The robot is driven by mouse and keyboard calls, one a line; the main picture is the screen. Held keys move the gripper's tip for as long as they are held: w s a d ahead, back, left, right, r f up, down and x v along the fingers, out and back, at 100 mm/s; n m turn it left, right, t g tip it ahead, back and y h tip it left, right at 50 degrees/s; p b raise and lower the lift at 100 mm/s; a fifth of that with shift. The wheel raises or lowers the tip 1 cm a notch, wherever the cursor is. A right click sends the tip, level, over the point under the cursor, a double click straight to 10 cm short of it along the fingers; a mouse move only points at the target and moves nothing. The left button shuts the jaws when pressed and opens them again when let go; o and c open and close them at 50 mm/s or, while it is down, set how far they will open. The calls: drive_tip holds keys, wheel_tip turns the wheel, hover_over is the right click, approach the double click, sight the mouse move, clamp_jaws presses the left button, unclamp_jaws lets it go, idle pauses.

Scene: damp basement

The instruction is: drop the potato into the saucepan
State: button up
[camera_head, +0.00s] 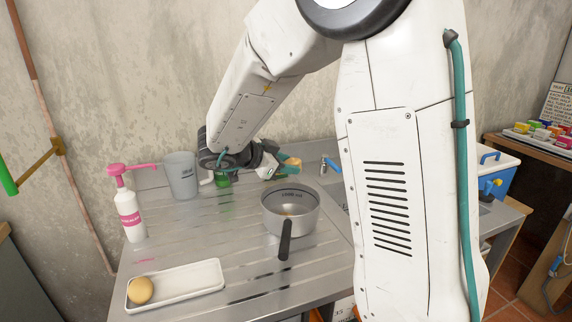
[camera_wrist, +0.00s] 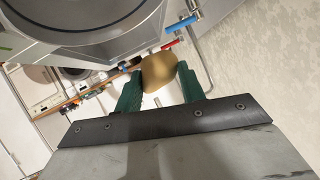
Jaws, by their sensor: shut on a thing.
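My gripper (camera_head: 287,164) is behind the saucepan's far rim in the head view, raised above the counter. In the wrist view its green fingers (camera_wrist: 159,80) are shut on the potato (camera_wrist: 158,70), a tan, rounded lump. In the head view the potato is mostly hidden by the fingers. The grey metal saucepan (camera_head: 286,225) stands upright on the counter, its dark handle pointing to the front. Its rim shows at the upper left of the wrist view (camera_wrist: 75,45), beside the potato. I cannot tell whether the potato overlaps the opening.
A white tray (camera_head: 190,281) with a round yellow-tan item (camera_head: 140,290) lies at the front left of the metal counter (camera_head: 225,240). A tap (camera_head: 331,166) is right of my gripper.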

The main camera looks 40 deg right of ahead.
drive_tip(key=shift+s+f, duration=0.15)
drive_tip(key=shift+s, duration=0.15)
drive_tip(key=shift+f, duration=2.85)
drive_tip(key=o, duration=1.4)
drive_tip(key=shift+c, duration=0.2)
drive_tip(key=v, duration=0.8)
